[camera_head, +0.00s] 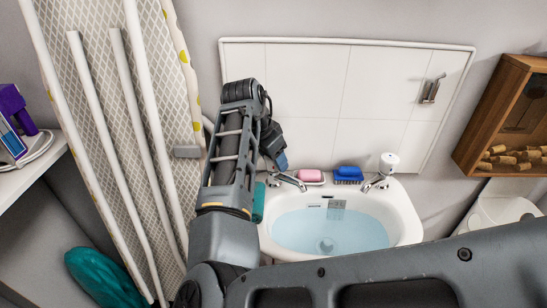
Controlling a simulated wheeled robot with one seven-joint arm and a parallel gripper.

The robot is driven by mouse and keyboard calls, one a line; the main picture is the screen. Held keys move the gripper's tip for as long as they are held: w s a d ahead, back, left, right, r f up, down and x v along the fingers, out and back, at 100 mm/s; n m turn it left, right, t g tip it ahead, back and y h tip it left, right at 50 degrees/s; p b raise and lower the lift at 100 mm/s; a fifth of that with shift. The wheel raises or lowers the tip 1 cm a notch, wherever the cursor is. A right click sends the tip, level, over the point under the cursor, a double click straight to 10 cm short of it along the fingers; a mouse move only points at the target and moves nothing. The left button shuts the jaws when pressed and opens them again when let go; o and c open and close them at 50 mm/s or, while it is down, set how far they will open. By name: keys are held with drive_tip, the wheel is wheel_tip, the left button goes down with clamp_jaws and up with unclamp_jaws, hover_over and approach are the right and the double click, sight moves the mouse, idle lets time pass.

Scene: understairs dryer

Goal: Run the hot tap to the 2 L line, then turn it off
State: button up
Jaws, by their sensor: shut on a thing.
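A white basin (408,222) on the back wall holds a pool of clear bluish water (330,231). The left tap (290,181) has a chrome spout over the basin; its handle is hidden by my wrist. The right tap (376,182) has a white-topped handle and stands clear of my arm. My gripper (281,163) comes down from above onto the left tap and is shut on it; the fingers are mostly hidden. I cannot make out a stream from either spout. A small grey plate (335,205) shows on the basin's back wall; no 2 L line is readable.
Pink soap (313,176) and a blue brush (348,174) lie on the basin's back ledge, between the taps. A folded ironing board (160,120) stands left of my arm. A wooden box of corks (503,95) hangs at right. My arm crosses the foreground.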

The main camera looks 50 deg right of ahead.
drive_tip(key=o, duration=1)
drive_tip(key=shift+n, duration=0.3)
